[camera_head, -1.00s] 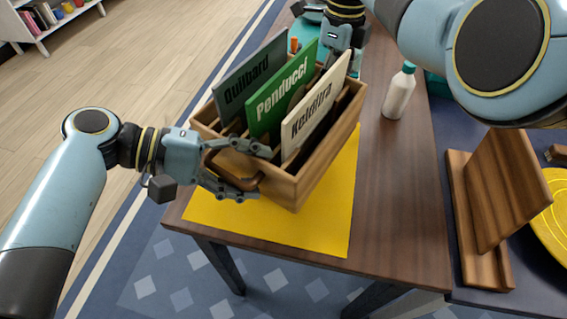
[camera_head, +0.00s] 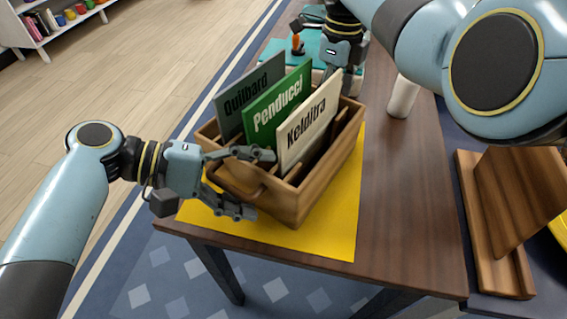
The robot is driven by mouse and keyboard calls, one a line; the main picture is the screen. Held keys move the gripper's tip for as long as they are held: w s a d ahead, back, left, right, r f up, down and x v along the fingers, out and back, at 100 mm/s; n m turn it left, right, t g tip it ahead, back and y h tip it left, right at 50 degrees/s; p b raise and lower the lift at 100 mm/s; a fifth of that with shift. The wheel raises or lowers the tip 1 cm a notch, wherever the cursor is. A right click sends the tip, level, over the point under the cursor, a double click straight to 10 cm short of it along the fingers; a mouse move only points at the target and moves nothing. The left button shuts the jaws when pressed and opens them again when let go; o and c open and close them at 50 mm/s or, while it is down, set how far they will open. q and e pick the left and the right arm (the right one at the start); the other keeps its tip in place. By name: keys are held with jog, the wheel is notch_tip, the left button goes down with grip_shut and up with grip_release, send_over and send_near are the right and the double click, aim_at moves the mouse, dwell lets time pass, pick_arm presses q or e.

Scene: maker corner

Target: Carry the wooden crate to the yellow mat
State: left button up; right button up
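The wooden crate (camera_head: 307,204) stands upright on the yellow mat (camera_head: 340,226) at the near end of the brown table. It holds three upright boards: a grey one (camera_head: 232,109), a green one (camera_head: 276,112) and a cream one (camera_head: 308,121). My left gripper (camera_head: 245,182) is open at the crate's near left end, its fingers spread above and below the handle area. My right gripper (camera_head: 338,68) is at the crate's far end, and its fingertips are largely hidden behind the cream board and the crate.
A white bottle (camera_head: 402,97) stands on the table (camera_head: 408,190) right of the crate, its top hidden by my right arm. A teal mat (camera_head: 308,42) with small items lies behind. A wooden stand (camera_head: 492,235) is at the right. The table is clear right of the mat.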

pick_arm(q)
jog(key=shift+a, duration=0.15)
pick_arm(e)
jog(key=shift+w+d, duration=0.1)
pick_arm(q)
jog(key=shift+a+r, duration=0.1)
jog(key=shift+a, duration=0.2)
jog(key=v, duration=1.1)
pick_arm(e)
notch_tip(320, 180, up, 12)
jog(key=shift+d, duration=0.15)
